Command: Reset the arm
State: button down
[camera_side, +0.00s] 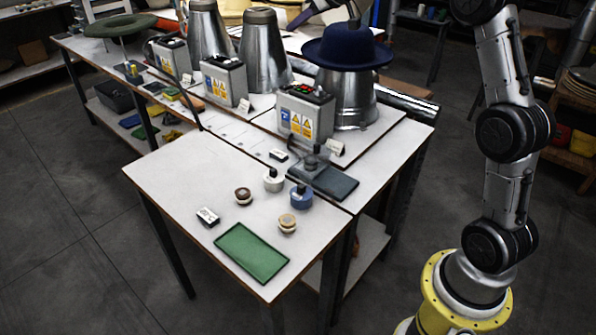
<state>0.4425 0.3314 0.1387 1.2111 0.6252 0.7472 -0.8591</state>
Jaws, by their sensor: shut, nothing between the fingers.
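A dark blue hat (347,48) sits brim-down on the nearest metal hat form (342,92). My gripper (354,14) shows only in part at the top edge, just above the hat's crown. It is shut and holds nothing. The rest of the hand is cut off by the frame, and I cannot tell whether it touches the hat. My arm rises along the right side and leaves the picture at the top.
A grey control box (306,113) stands left of the nearest form, with other boxes and forms behind. A green hat (120,26) lies far left.

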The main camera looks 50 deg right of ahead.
jog(key=s+a+r+n+y, duration=0.1)
jog(key=s+a+r, duration=0.2)
jog(key=s+a, duration=0.25)
jog(key=s+a+r+n, duration=0.1)
jog(key=s+a+r, duration=0.35)
jog(key=a, duration=0.25)
jog(key=s+a+f+g, duration=0.15)
jog(key=s+a, duration=0.45)
jog(key=s, duration=0.7)
jog(key=s+f+m+g+h, duration=0.1)
jog(key=s+f+m+g, duration=0.2)
jog(key=s+f, duration=1.4)
jog(key=shift+s+d+f+h, duration=0.2)
jog(key=shift+s+h, duration=0.2)
jog(key=shift+s, duration=0.8)
